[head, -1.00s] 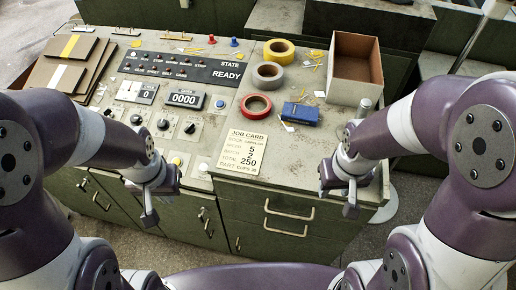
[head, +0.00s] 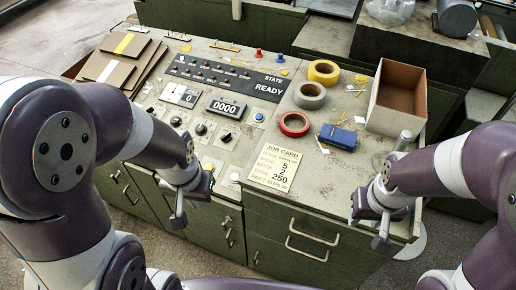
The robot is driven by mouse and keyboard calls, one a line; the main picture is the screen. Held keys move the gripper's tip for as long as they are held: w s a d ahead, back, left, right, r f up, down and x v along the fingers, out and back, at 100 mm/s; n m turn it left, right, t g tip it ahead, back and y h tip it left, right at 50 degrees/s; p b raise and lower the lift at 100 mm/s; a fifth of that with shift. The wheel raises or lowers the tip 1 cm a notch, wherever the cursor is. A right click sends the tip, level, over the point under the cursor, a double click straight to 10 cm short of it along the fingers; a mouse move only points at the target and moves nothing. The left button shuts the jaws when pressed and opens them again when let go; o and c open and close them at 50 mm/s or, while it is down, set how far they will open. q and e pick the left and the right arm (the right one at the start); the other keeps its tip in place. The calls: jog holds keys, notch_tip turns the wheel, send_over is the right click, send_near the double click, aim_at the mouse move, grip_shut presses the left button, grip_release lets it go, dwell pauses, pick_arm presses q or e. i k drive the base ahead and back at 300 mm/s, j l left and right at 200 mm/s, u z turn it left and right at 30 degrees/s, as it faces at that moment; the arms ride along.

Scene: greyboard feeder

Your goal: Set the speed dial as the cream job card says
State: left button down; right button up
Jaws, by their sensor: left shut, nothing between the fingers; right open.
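The cream job card (head: 275,166) lies on the bench top; its large figures read 5, 2 and 250, with 5 on the line that seems to be speed. Three black knobs stand on the panel: a left knob (head: 176,121), a middle knob (head: 201,129) and a right knob (head: 225,137). Their labels are too small to read, so I cannot tell which is the speed dial. My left gripper (head: 179,214) is shut and empty at the bench's front edge, nearer me than the knobs. My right gripper (head: 368,229) is open and empty by the front right edge.
The counter display (head: 226,108) reads 0000, and the state panel (head: 230,80) reads READY. Boards (head: 120,58) lie at the back left. Tape rolls (head: 294,124), a blue box (head: 338,137) and an open carton (head: 375,112) occupy the right. A grey post (head: 403,141) stands beside the carton.

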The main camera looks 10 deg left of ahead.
aim_at(176, 121)
jog(key=i+j+z, duration=0.25)
jog(key=j, duration=0.15)
jog(key=j+z, duration=0.2)
jog(key=j, duration=0.2)
jog(key=j+z, duration=0.25)
jog(key=j, duration=0.2)
jog(key=i, duration=0.05)
